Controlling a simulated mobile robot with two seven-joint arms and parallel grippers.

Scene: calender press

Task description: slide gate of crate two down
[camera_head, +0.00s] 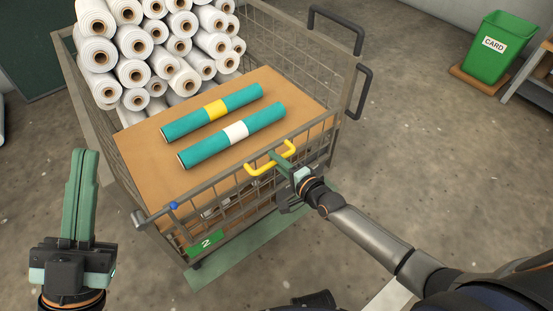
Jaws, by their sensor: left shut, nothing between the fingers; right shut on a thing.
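Crate two is a wire cage trolley with a green number 2 plate (205,243) low on its front. Its mesh front gate (240,191) has a yellow handle (258,168) on its top bar. The gate's top edge stands near the level of the cardboard sheet inside. My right gripper (283,156) is shut on the yellow handle, its green fingers at the handle's right part. My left gripper (84,155) is shut and empty, pointing up, to the left of the crate and apart from it. A latch with a blue knob (173,205) sits at the gate's left end.
Inside the crate, a cardboard sheet (210,142) carries two teal rolls, one with a yellow band (213,109) and one with a white band (234,132). Many white rolls (134,42) are stacked behind. A green CARD bin (489,62) stands far right.

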